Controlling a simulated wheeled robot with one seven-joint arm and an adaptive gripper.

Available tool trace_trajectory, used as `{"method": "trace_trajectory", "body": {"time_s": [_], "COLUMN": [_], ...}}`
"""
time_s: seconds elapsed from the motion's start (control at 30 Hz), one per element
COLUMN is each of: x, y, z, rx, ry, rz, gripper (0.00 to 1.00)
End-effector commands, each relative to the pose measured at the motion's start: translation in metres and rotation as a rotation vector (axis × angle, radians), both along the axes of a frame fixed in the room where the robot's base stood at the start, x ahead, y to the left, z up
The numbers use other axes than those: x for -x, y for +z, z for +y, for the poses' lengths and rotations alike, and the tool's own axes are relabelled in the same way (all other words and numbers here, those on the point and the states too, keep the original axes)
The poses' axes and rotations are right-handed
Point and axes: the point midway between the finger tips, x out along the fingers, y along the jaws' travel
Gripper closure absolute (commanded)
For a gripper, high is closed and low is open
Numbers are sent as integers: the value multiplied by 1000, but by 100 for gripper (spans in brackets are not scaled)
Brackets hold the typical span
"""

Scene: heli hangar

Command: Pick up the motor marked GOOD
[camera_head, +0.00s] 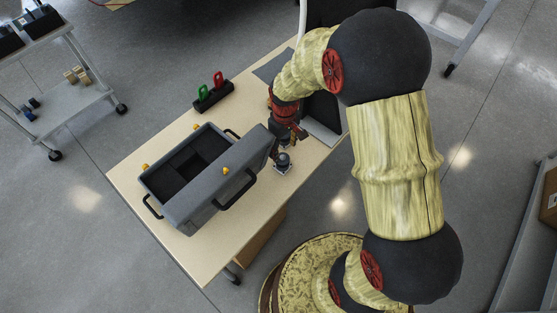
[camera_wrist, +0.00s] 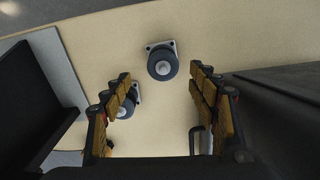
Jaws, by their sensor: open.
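In the wrist view, a dark round motor (camera_wrist: 162,64) with a pale shaft and square grey flange stands on the table, just beyond and between my fingertips. A second similar motor (camera_wrist: 127,110) sits nearer, partly hidden behind my left finger. No GOOD mark can be read on either. My gripper (camera_wrist: 160,82) is open with nothing between its fingers. In the head view, one motor (camera_head: 283,160) shows on the table close beside my gripper (camera_head: 279,148); I cannot tell which of the two it is.
A grey open toolbox (camera_head: 205,204) with black handles takes up the table's front left. A black holder (camera_head: 213,97) with green and red items stands at the back. A dark box-like thing (camera_wrist: 285,115) lies at the right of the wrist view. The wooden table (camera_head: 131,174) has bare edges.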

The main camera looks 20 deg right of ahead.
Motion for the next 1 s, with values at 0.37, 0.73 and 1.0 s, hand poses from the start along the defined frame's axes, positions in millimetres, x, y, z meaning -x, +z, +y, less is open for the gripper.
{"method": "trace_trajectory", "body": {"time_s": [0.37,0.73,1.0], "x": [1,4,4], "y": [-34,-79,-78], "z": [1,3,3], "rx": [0,0,0], "ry": [2,1,1], "rz": [1,1,0], "gripper": [40,40,44]}}
